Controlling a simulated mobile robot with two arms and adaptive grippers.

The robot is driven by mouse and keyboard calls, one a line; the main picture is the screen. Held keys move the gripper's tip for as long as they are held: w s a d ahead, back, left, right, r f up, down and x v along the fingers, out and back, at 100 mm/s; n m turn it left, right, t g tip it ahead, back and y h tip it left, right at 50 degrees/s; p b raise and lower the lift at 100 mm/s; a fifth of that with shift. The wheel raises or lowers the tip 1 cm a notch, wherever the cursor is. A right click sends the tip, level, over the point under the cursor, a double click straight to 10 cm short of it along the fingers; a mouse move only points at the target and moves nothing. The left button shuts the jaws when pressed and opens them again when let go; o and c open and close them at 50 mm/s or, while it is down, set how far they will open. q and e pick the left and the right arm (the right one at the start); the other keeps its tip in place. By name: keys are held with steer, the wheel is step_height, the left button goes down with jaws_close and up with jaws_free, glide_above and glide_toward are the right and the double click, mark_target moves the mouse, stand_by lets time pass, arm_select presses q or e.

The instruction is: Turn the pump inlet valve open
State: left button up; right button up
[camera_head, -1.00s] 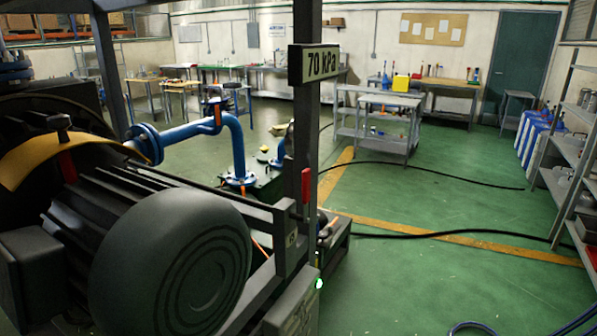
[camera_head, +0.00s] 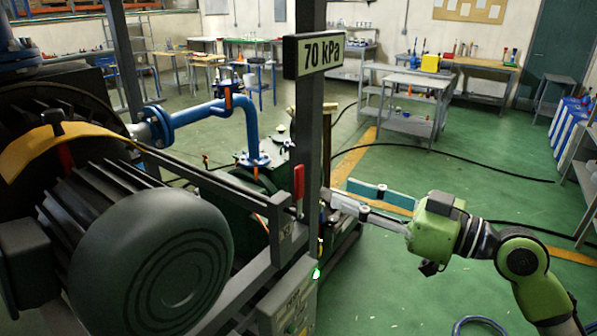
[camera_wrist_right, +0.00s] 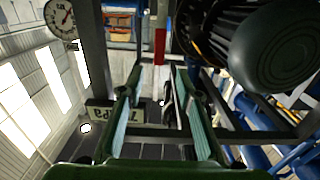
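A red lever handle (camera_head: 298,182) stands upright beside the dark post, below the 70 kPa sign; I cannot tell for sure that it is the pump inlet valve. A red handle (camera_wrist_right: 160,46) also shows in the right wrist view, beyond the fingertips. The blue pipe (camera_head: 205,112) carries another fitting with an orange-red part (camera_head: 228,98). My right gripper (camera_head: 343,192) reaches in from the right, just right of the post, apart from the red lever. Its teal fingers are spread with nothing between them, as the right wrist view shows (camera_wrist_right: 157,85). My left gripper is out of view.
The 70 kPa sign (camera_head: 320,53) hangs on the dark post (camera_head: 311,120). A large motor (camera_head: 150,255) and frame rail fill the left. A grey box (camera_head: 288,298) with a green light sits below the lever. Black hoses (camera_head: 450,152) cross the green floor. A round gauge (camera_wrist_right: 60,18) shows in the wrist view.

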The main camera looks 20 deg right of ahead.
mark_target(302, 178)
steer(key=p+x, duration=0.5)
steer(key=x, duration=0.5)
steer(key=shift+w+a+r, duration=0.15)
steer(key=shift+w+a, duration=0.05)
steer(key=shift+w, duration=0.1)
steer(key=shift+w+a, duration=0.35)
steer(key=shift+w, duration=0.05)
jaws_close()
